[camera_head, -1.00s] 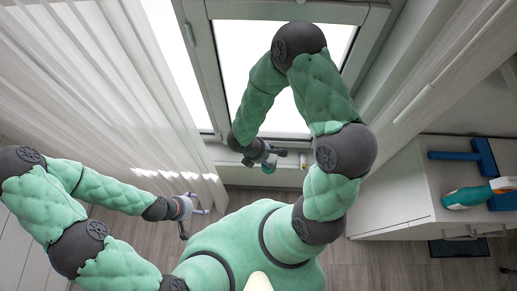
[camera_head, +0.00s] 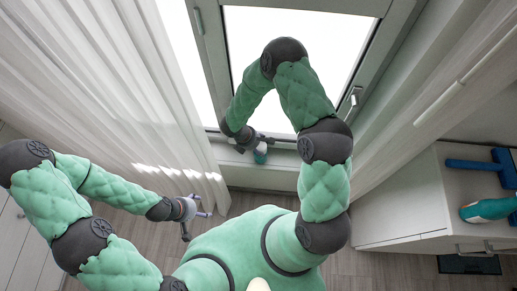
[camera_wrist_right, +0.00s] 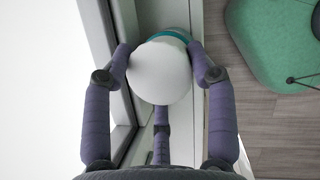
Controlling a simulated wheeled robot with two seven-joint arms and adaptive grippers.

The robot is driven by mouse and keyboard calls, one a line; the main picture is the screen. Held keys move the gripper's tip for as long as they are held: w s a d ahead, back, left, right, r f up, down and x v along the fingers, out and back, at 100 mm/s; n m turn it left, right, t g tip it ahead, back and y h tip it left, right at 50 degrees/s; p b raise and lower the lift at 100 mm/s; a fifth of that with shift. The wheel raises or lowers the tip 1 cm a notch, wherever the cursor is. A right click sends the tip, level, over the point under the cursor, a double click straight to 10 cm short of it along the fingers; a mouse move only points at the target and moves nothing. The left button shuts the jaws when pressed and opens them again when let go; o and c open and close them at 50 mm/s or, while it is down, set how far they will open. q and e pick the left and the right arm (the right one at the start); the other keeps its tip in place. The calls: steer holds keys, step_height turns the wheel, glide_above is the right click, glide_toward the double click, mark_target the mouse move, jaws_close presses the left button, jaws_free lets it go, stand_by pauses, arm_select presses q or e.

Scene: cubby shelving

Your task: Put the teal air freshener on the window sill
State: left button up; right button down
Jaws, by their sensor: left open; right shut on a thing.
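The teal air freshener (camera_wrist_right: 160,69) shows in the right wrist view as a rounded white top with a teal band behind it. My right gripper (camera_wrist_right: 163,52) is shut on it, with fingers on both sides. In the head view the air freshener (camera_head: 260,155) is small and partly hidden under my right gripper (camera_head: 256,143), at the window. The window sill (camera_head: 288,158) runs below the window frame, and the air freshener is over it. I cannot tell if its base touches the sill. My left gripper (camera_head: 201,208) is open and empty, low near the curtain.
A white curtain (camera_head: 110,90) hangs left of the window, close to my left arm. The window frame (camera_head: 372,75) stands close to my right gripper. A white cabinet (camera_head: 405,205) at the right holds a blue tool (camera_head: 475,165) and a teal bottle (camera_head: 485,210).

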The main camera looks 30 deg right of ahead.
steer(key=shift+f, duration=0.8)
arm_select(q)
steer(key=shift+f, duration=0.5)
arm_select(e)
steer(key=shift+r, duration=0.1)
steer(key=shift+c, duration=1.8)
jaws_free()
arm_select(q)
steer(key=shift+r+p, duration=2.5)
steer(key=shift+r, duration=0.1)
arm_select(e)
steer(key=v, duration=1.2)
